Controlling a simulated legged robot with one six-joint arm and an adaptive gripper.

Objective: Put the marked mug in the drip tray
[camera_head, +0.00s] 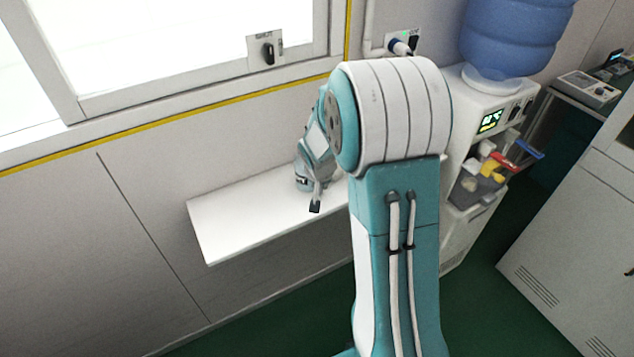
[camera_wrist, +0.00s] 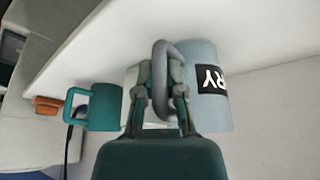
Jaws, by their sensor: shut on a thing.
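The marked mug (camera_wrist: 208,105) is pale blue-grey with a black label, on which the white letters "RY" show upside down in the wrist view. Its grey handle stands between the fingers of my gripper (camera_wrist: 162,78), which is shut on it. The mug is at the white shelf (camera_wrist: 95,50); I cannot tell whether it touches it. In the head view my arm hides most of the gripper and the mug. The drip tray cannot be made out clearly; the water dispenser (camera_head: 475,110) stands right of my arm, with its bay partly visible.
A teal mug (camera_wrist: 104,108) stands left of my gripper in the wrist view, with a pale mug (camera_wrist: 131,80) partly hidden behind the fingers. The shelf's left part (camera_head: 230,228) is bare in the head view. A grey cabinet (camera_head: 575,240) stands at the right.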

